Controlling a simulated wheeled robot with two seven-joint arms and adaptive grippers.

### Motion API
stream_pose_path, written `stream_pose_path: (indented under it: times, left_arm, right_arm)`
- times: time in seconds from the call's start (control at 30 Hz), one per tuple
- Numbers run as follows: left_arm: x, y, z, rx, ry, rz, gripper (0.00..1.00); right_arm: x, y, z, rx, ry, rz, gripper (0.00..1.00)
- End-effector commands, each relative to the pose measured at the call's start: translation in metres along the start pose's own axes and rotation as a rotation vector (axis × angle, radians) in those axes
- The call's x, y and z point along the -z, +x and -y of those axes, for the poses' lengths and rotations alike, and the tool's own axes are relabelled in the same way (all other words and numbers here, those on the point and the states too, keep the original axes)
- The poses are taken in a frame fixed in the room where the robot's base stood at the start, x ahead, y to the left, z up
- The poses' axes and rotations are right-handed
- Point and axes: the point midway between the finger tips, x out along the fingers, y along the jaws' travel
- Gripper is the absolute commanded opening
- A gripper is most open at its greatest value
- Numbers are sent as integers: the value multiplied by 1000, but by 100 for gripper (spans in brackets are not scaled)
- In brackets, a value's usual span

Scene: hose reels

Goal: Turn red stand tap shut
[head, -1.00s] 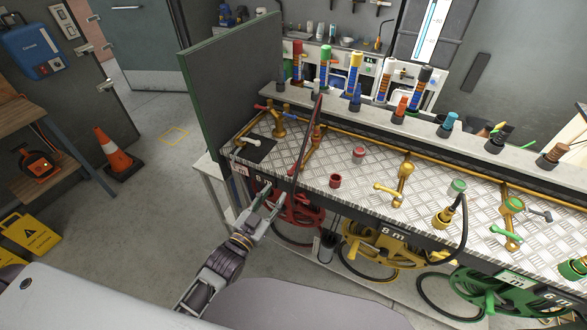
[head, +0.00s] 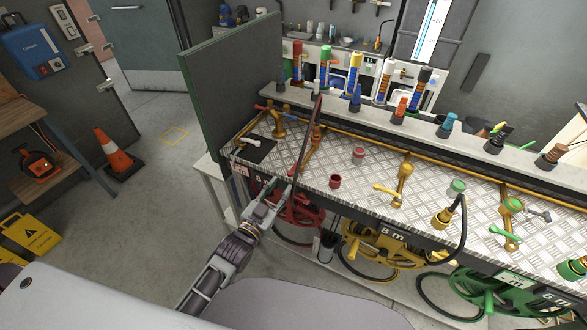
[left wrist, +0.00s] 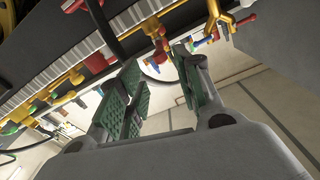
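A brass stand tap with red parts (head: 315,133) rises from the left part of the metal-topped bench; a dark hose runs in front of it, so its handle is hard to make out. My left gripper (head: 284,186) is at the bench's front edge, above the red hose reel (head: 303,212), nearer to me than the tap and apart from it. In the left wrist view my left gripper (left wrist: 163,82) has its green-padded fingers spread with nothing held. Beyond them a red and brass fitting (left wrist: 160,50) shows. My right gripper is out of view.
A green-edged panel (head: 232,95) closes the bench's left end. The floor at left is clear near me.

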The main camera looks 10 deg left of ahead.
Motion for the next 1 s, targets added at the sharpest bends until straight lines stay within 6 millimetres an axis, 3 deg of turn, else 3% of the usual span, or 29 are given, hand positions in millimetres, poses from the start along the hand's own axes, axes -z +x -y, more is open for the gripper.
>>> stream_pose_path:
  times: [1.0]
  left_arm:
    - [1,80,0,0,0,0,35]
  right_arm:
    - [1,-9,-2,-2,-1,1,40]
